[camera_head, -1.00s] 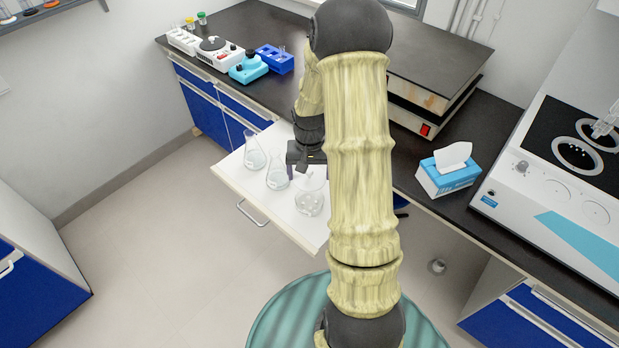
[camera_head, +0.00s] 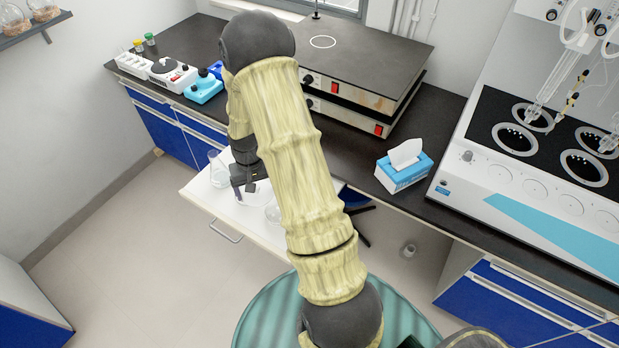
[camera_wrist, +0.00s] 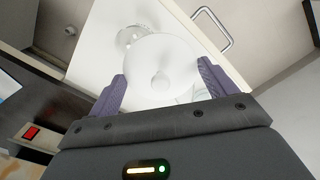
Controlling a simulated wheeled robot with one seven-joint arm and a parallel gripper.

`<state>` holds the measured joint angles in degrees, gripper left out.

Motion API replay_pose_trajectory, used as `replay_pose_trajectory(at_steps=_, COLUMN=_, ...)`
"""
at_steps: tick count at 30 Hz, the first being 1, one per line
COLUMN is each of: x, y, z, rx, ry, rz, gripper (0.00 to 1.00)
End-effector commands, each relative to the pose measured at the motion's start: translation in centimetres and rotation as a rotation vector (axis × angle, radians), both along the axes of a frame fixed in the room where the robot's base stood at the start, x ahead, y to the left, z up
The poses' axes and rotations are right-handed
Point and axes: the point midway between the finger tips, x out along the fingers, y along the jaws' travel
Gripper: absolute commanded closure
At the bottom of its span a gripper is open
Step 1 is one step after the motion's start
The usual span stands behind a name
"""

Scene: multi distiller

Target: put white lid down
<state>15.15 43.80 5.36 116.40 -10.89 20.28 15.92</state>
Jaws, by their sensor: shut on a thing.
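The white lid (camera_wrist: 160,58) is a round, pale disc with a small knob, seen face-on in the wrist view. My gripper (camera_wrist: 161,80) has its two purple fingers on either side of the lid and is shut on it. In the head view my gripper (camera_head: 242,194) is over the white top of the pulled-out drawer (camera_head: 250,222). The lid can hardly be told from the white surface there. I cannot tell whether the lid touches the surface.
A glass flask (camera_head: 217,172) stands left of my gripper and a clear glass vessel (camera_head: 272,214) to its right, both on the drawer. The black bench behind holds a blue tissue box (camera_head: 404,172) and hotplates (camera_head: 350,70). Other glassware is hidden by my arm.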

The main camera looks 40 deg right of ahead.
Motion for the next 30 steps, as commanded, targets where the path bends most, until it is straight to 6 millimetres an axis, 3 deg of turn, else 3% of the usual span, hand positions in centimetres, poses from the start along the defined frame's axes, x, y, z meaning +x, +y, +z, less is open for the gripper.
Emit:
replay_pose_trajectory(at_steps=1, x=0.1, y=1.0, z=1.4, rx=0.001, ry=0.003, rz=0.033, gripper=0.37)
replay_pose_trajectory(at_steps=9, x=0.5, y=5.7, z=2.7, rx=0.000, ry=0.003, rz=0.198, gripper=0.37)
replay_pose_trajectory(at_steps=15, x=0.3, y=8.0, z=2.8, rx=0.001, ry=0.002, rz=0.282, gripper=0.37)
replay_pose_trajectory(at_steps=30, x=0.3, y=8.4, z=2.4, rx=0.001, ry=-0.001, rz=0.297, gripper=0.37)
